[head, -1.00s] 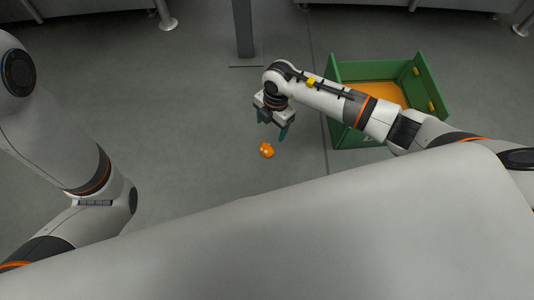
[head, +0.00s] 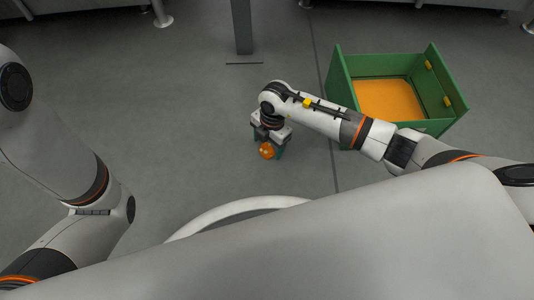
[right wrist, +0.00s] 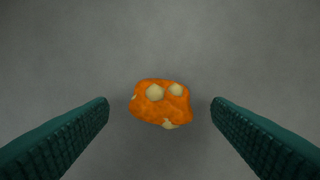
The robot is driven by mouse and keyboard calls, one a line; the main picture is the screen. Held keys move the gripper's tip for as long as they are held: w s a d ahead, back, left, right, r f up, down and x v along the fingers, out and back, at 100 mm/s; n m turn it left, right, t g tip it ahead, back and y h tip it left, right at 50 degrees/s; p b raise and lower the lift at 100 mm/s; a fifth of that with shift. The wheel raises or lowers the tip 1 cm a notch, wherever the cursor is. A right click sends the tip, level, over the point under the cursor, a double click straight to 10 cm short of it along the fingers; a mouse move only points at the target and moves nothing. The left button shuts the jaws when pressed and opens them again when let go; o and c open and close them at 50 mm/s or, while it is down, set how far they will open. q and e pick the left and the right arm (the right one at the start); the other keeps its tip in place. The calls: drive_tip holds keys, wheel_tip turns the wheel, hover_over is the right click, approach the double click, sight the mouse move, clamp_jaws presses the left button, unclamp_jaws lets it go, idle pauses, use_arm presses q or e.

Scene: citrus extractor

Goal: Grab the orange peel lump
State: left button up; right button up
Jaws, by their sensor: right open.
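The orange peel lump (head: 267,151) lies on the grey floor, below the end of my right arm in the head view. In the right wrist view the lump (right wrist: 161,103) is orange with pale patches and sits centred between the two teal fingers. My right gripper (head: 267,153) is open, with its fingers on either side of the lump in the head view. In the right wrist view there is a clear gap between each finger and the lump. My left arm shows at the left edge, but its gripper is out of view.
A green open box (head: 345,88) with an orange inside floor stands to the right of my right gripper. A grey post (head: 242,30) rises from the floor behind. The floor left of the lump is clear.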

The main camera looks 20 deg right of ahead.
wheel_tip(320, 180, down, 2)
drive_tip(key=shift+a+b, duration=0.1)
drive_tip(key=shift+b, duration=0.3)
drive_tip(key=shift+r, duration=0.1)
drive_tip(key=shift+c, duration=0.4)
drive_tip(key=c, duration=0.9)
drive_tip(key=shift+r, duration=0.1)
